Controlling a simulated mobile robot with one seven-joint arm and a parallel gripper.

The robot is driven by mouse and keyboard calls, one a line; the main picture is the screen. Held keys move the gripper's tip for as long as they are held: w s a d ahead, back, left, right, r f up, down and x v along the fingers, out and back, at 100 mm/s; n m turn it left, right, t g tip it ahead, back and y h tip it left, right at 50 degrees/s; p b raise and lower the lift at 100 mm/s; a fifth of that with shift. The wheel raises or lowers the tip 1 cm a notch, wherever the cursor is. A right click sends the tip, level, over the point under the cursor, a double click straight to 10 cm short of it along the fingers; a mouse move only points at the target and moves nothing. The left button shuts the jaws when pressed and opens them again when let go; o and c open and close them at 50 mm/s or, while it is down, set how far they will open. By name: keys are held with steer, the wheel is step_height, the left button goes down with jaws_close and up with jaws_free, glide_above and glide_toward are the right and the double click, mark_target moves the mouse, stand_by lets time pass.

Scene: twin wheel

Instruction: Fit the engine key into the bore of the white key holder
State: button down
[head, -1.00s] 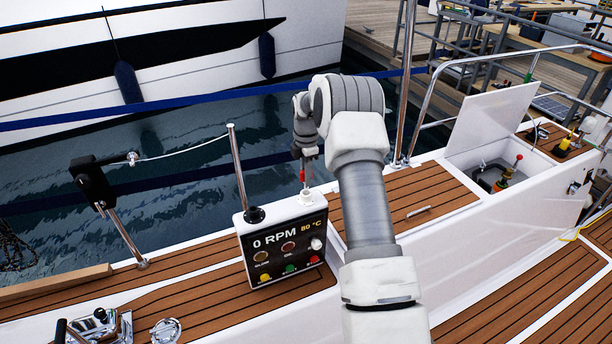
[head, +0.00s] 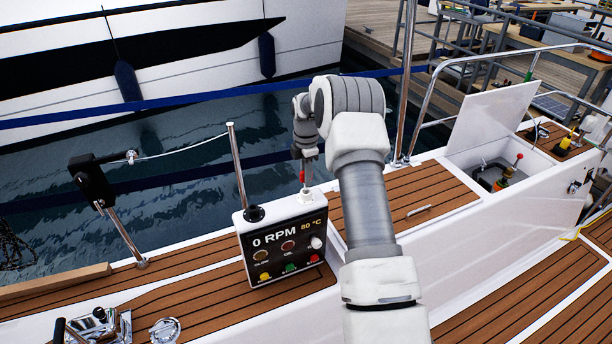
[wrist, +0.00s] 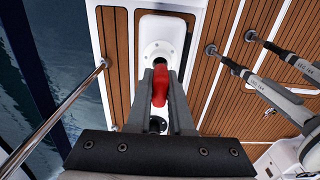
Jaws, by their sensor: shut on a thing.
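The engine key (head: 303,176) has a red grip and hangs upright below my gripper (head: 307,160) in the head view. In the wrist view my gripper (wrist: 160,82) is shut on the red grip of the key (wrist: 160,88). The white key holder (head: 306,197) sits on top of the engine panel, right under the key. It also shows in the wrist view as a round white flange (wrist: 157,50). The key's lower end is thin and close to the holder. I cannot tell whether its tip is in the bore, which is hardly visible.
The engine panel (head: 285,250) stands on the teak deck, with a black round fitting (head: 255,214) left of the holder. A steel post (head: 238,165) rises behind it. An open white hatch lid (head: 492,125) is at right. Water lies beyond the deck edge.

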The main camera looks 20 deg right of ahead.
steer(key=shift+f+b, duration=0.8)
steer(key=shift+f, duration=0.6)
steer(key=c, duration=0.7)
jaws_free()
steer(key=shift+c, duration=0.2)
steer(key=shift+r, duration=0.1)
step_height(320, 180, up, 17)
steer(key=shift+r, duration=0.15)
